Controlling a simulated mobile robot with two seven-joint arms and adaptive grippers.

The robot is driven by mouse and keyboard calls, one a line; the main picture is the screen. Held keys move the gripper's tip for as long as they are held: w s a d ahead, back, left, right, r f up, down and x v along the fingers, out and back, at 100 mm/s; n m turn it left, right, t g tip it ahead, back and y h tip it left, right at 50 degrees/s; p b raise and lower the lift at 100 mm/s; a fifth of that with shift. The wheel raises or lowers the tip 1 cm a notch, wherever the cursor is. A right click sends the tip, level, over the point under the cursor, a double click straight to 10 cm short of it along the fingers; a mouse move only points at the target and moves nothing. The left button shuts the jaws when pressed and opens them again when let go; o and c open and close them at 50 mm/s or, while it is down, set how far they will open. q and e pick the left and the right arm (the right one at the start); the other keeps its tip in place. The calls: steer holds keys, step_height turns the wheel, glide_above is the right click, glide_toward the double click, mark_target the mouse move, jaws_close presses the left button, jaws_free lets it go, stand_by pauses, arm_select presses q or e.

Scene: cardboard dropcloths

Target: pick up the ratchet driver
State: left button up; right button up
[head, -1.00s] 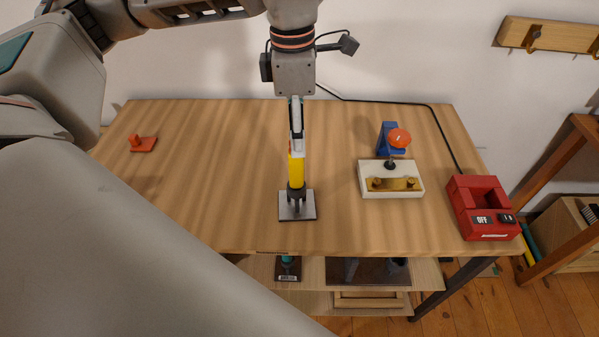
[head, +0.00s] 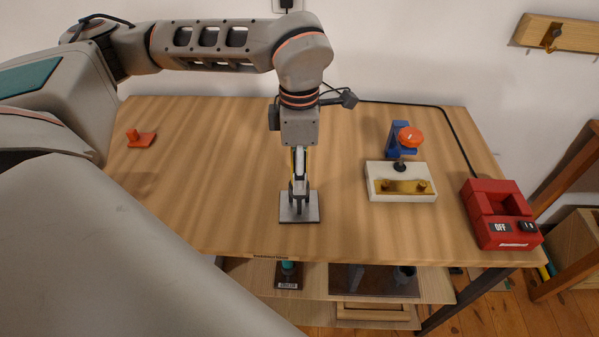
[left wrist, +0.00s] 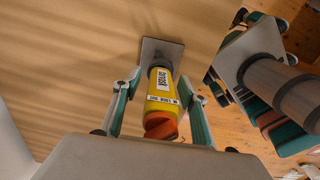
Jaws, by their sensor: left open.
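The ratchet driver (left wrist: 160,104), yellow with an orange end and a label, stands upright on a square grey plate (head: 285,214) on the table. In the left wrist view the plate (left wrist: 172,47) shows beyond it. My left gripper (head: 300,190) points down over the driver. In the left wrist view its fingers (left wrist: 159,80) are apart, one on each side of the yellow body, with small gaps. In the head view the gripper hides most of the driver. My right gripper is in neither view.
On the wooden table (head: 220,190), a white block with a brass bar (head: 420,193), a blue stand with an orange knob (head: 410,137) and a red switch box (head: 495,222) stand right. A small orange piece (head: 141,138) lies left. The table between is clear.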

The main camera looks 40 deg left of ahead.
arm_select(q)
steer(key=shift+f, duration=0.55)
jaws_close()
steer(key=shift+r, duration=0.15)
